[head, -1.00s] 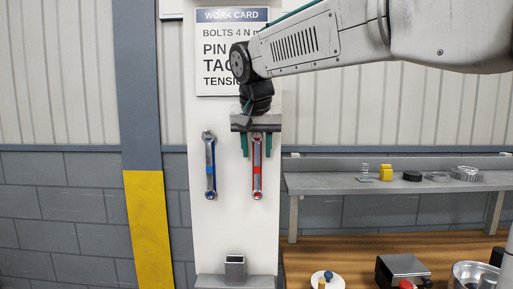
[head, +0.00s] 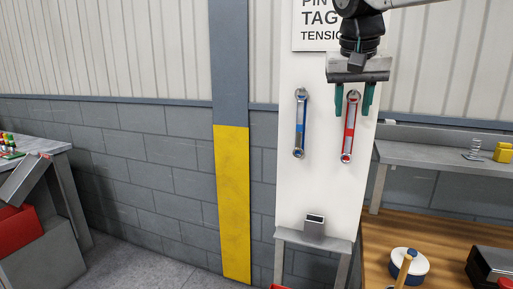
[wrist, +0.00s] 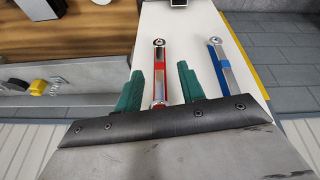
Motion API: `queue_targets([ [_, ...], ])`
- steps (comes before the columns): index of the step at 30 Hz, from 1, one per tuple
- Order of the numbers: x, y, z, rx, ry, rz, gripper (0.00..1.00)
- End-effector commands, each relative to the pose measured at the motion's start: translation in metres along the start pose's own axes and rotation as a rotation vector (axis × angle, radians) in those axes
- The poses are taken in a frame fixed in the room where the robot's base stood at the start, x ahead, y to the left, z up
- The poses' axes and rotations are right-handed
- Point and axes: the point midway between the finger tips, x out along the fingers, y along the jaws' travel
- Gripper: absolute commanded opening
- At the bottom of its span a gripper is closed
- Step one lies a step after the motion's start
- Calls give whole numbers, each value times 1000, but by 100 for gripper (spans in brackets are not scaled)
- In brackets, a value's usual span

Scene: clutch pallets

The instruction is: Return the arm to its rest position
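The red torque wrench (head: 348,138) hangs upright on a white panel (head: 327,185), to the right of a similar blue wrench (head: 300,128). My gripper (head: 354,113) points down with its green fingers on either side of the red wrench's upper part. In the wrist view my gripper (wrist: 160,70) is open, with a gap between each finger and the red wrench (wrist: 160,78). The blue wrench (wrist: 222,68) lies outside the fingers there. My upper arm runs out of the top of the head view.
A grey shelf (head: 425,155) stands right of the panel above a wooden bench (head: 390,235) with a blue-and-white round pot (head: 410,262). A small grey holder (head: 314,228) sits at the panel's foot. A red bin (head: 18,228) is at left. Floor between is clear.

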Motion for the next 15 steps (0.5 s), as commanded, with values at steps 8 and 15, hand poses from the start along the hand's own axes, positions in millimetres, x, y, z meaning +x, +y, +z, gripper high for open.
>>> queue_targets([
  [8,74,41,153,-213,-171,-59,39],
  [15,126,73,286,-255,-254,-118,39],
])
